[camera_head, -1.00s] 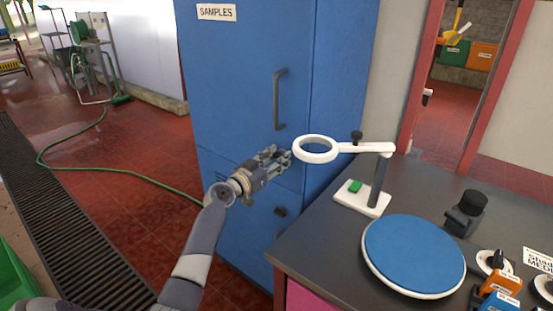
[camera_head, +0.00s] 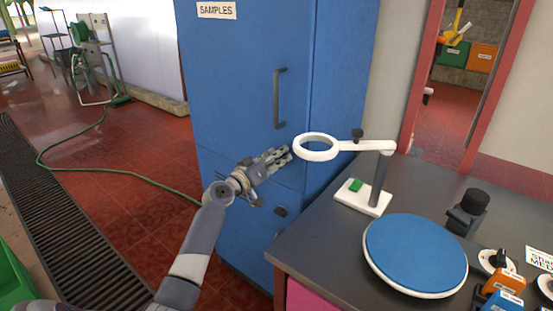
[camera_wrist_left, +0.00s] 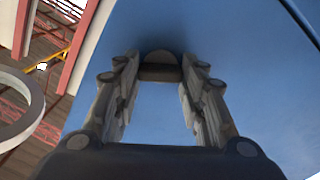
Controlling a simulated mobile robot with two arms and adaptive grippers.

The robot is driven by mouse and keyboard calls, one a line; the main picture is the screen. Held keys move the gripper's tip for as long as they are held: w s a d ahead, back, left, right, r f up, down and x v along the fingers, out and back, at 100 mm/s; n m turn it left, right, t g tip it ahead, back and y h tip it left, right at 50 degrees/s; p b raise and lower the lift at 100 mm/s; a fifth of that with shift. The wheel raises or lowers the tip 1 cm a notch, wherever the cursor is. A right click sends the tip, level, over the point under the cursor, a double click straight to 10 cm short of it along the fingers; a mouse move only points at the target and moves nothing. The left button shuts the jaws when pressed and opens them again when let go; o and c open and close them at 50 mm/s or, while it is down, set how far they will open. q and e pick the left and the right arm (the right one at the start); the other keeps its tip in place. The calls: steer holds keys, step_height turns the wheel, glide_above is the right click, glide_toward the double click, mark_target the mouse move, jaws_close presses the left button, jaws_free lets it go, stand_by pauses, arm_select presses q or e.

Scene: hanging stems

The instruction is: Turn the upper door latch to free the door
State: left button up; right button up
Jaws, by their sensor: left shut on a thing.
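The blue cabinet (camera_head: 245,85) marked SAMPLES has its upper door shut, with a dark vertical bar handle (camera_head: 279,98). My left gripper (camera_head: 284,155) is against the cabinet front, below that handle. In the left wrist view its two fingers (camera_wrist_left: 160,78) reach to both sides of a dark latch (camera_wrist_left: 160,68) with a rounded top, and it is shut on it. The fingers hide this upper latch in the head view. A second, lower dark latch (camera_head: 280,211) shows on the door below. My right gripper is not in view.
A white ring on a stand (camera_head: 316,148) reaches out close right of my left gripper. The grey bench (camera_head: 325,235) holds a round blue-topped plate (camera_head: 415,254) and several small items. A green hose (camera_head: 140,174) lies on the red floor at left.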

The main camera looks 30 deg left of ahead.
arm_select(q)
steer(key=shift+a+f+n+p, duration=0.1)
steer(key=shift+n+p, duration=0.5)
steer(key=shift+n, duration=2.4)
steer(key=shift+f+n+p, duration=0.1)
steer(key=shift+n+p, duration=0.45)
steer(key=shift+n, duration=2.45)
steer(key=o, duration=1.1)
steer(key=shift+c, duration=0.2)
